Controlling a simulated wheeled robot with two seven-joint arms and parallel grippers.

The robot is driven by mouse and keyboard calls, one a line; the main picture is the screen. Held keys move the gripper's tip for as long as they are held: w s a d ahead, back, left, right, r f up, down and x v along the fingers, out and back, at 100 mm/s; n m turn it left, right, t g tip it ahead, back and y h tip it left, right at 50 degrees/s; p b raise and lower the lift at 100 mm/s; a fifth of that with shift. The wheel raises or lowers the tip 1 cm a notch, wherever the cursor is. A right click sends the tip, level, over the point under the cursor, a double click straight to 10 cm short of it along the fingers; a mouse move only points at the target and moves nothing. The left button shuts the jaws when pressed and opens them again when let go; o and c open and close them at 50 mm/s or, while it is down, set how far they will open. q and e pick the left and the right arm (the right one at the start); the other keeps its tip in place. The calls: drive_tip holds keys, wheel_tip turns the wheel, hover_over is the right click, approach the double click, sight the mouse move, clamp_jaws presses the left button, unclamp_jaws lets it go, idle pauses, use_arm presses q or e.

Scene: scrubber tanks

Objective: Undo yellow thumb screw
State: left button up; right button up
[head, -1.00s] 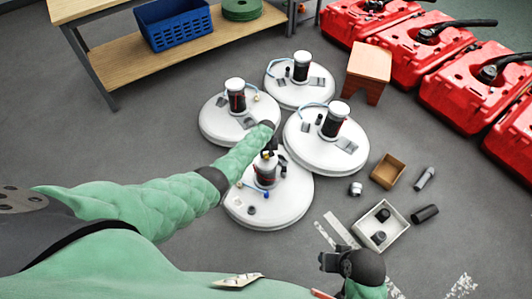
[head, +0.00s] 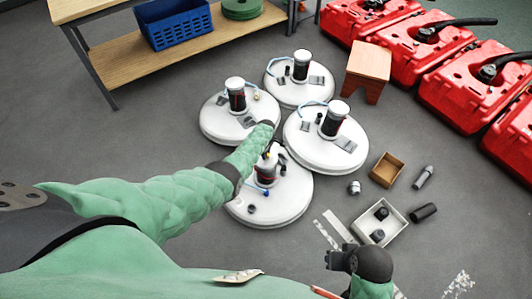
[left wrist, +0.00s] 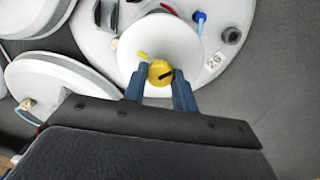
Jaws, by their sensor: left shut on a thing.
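The yellow thumb screw (left wrist: 160,72) sits on top of a round white housing (left wrist: 150,45) in the left wrist view. A small yellow spot of it also shows in the head view (head: 266,155). My left gripper (left wrist: 158,84) is shut on the screw, with one blue-grey finger on each side. In the head view my left gripper (head: 272,150) is above the front white tank (head: 280,208) and partly hidden by my arm. My right gripper (head: 338,259) is low at the front, away from the tanks. Its finger gap is too small to judge.
Three more white round tanks (head: 215,130) stand close behind and beside the front one. A white tray (head: 393,233) with dark parts, a cardboard box (head: 386,170) and loose cylinders lie to the right. A wooden stool (head: 368,68) and red machines (head: 440,52) stand farther back.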

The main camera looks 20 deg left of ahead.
use_arm(q)
drive_tip(key=n, duration=0.3)
drive_tip(key=shift+s+d+f, duration=0.1)
drive_tip(key=shift+s+f, duration=0.05)
drive_tip(key=shift+s, duration=0.05)
drive_tip(key=shift+n, duration=0.6)
drive_tip(key=o, duration=1)
drive_tip(key=shift+w, duration=0.1)
